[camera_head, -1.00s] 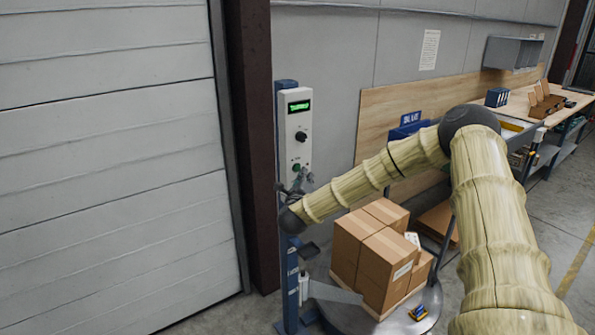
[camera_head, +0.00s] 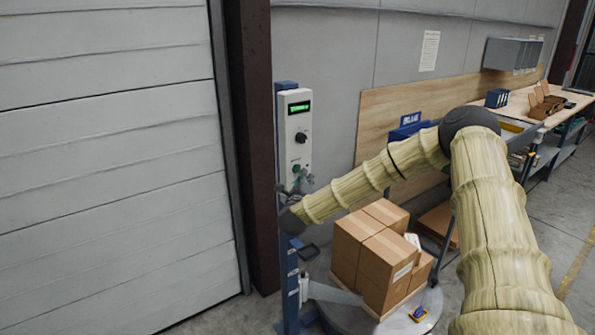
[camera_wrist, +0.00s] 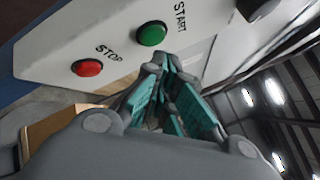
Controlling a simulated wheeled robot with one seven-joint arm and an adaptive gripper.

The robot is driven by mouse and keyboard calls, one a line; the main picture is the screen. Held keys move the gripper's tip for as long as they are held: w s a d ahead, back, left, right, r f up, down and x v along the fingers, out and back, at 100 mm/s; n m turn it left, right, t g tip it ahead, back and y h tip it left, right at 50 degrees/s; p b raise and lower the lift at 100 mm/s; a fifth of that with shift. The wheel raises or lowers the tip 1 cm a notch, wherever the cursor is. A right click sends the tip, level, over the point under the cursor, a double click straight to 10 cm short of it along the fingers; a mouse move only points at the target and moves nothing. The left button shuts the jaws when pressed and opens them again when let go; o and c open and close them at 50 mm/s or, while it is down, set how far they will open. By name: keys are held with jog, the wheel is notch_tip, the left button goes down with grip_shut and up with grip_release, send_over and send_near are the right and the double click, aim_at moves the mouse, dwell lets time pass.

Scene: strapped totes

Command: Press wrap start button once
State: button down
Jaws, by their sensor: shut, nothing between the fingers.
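The wrap control box (camera_head: 290,125) is a pale upright panel on a blue post, with a lit green display and a black knob. Its green START button (camera_wrist: 151,33) shows in the wrist view, and in the head view (camera_head: 296,169) just above my gripper. The red STOP button (camera_wrist: 88,68) is to its left in the wrist view. My gripper (camera_wrist: 168,72) is shut and empty, with its teal-padded fingers pointing toward the panel close to the START button. The fingertips appear just below the button in the wrist view; I cannot tell the exact gap.
Stacked cardboard boxes (camera_head: 372,252) stand on a round grey turntable (camera_head: 429,303) below my arm. A dark column (camera_head: 252,150) and a white shutter door (camera_head: 110,150) are to the left. A workbench (camera_head: 520,110) runs along the wall at the right.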

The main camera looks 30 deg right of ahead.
jog(key=shift+w+b, duration=0.2)
jog(key=shift+b, duration=0.2)
jog(key=shift+w+a, duration=0.1)
jog(key=shift+w, duration=0.15)
jog(key=shift+w+b, duration=0.35)
jog(key=shift+b, duration=0.3)
dwell(0.7)
jog(key=shift+s, duration=0.1)
dwell(0.3)
jog(key=shift+s, duration=0.7)
jog(key=shift+s+d+b, duration=0.15)
jog(key=shift+s+b, duration=0.05)
jog(key=shift+s, duration=1.05)
jog(key=shift+s+d+b, duration=0.1)
jog(key=shift+s+b, duration=0.05)
jog(key=shift+s, duration=1.1)
